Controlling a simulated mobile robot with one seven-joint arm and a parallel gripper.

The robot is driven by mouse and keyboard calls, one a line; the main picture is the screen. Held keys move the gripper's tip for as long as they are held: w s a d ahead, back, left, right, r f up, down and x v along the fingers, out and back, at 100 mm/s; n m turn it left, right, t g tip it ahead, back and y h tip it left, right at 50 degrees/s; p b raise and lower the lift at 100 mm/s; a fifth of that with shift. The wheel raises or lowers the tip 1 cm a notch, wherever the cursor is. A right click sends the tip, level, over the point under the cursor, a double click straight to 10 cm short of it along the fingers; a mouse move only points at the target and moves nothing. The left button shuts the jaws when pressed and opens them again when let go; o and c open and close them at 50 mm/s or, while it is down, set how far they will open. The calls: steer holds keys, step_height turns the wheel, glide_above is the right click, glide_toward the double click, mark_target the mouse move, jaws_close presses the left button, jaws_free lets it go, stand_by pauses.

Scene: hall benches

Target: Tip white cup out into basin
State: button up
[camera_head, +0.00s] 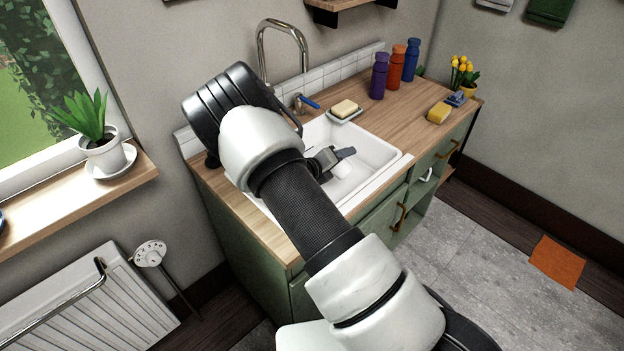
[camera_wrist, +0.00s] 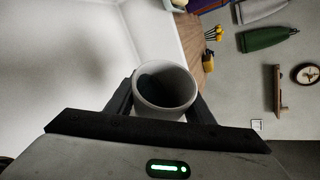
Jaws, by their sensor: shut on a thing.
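A white cup (camera_wrist: 166,92) sits between the two fingers of my gripper (camera_wrist: 160,104) in the wrist view, its open mouth facing the camera and its inside dark. My gripper is shut on it. In the head view my gripper (camera_head: 335,162) is low over the white basin (camera_head: 372,152), and only a small pale part of the cup (camera_head: 342,170) shows by the fingers. My arm hides the rest of the cup and part of the basin. I cannot tell whether anything is in the cup.
A tap (camera_head: 283,40) rises behind the basin. A soap dish (camera_head: 345,115) with soap sits at the basin's back edge. Purple (camera_head: 379,76), orange (camera_head: 396,68) and blue (camera_head: 411,61) bottles stand at the back right. A yellow sponge (camera_head: 438,112) lies on the right of the wooden counter (camera_head: 400,110).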

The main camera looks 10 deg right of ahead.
steer(key=shift+r+n+h+p, duration=0.45)
steer(key=shift+n+p, duration=0.15)
steer(key=shift+p, duration=0.35)
stand_by(1.0)
steer(key=shift+c, duration=0.9)
steer(key=shift+r, duration=0.15)
steer(key=shift+s+r+n+g+h+p, duration=0.2)
steer(key=shift+r+n+g+h+p, duration=0.15)
steer(key=shift+n+p, duration=0.2)
steer(key=shift+w+a+r+n+h, duration=0.15)
steer(key=shift+r+n+h, duration=0.55)
steer(key=shift+n+h, duration=0.35)
stand_by(0.7)
steer(key=shift+y+p, duration=0.3)
steer(key=shift+y, duration=0.05)
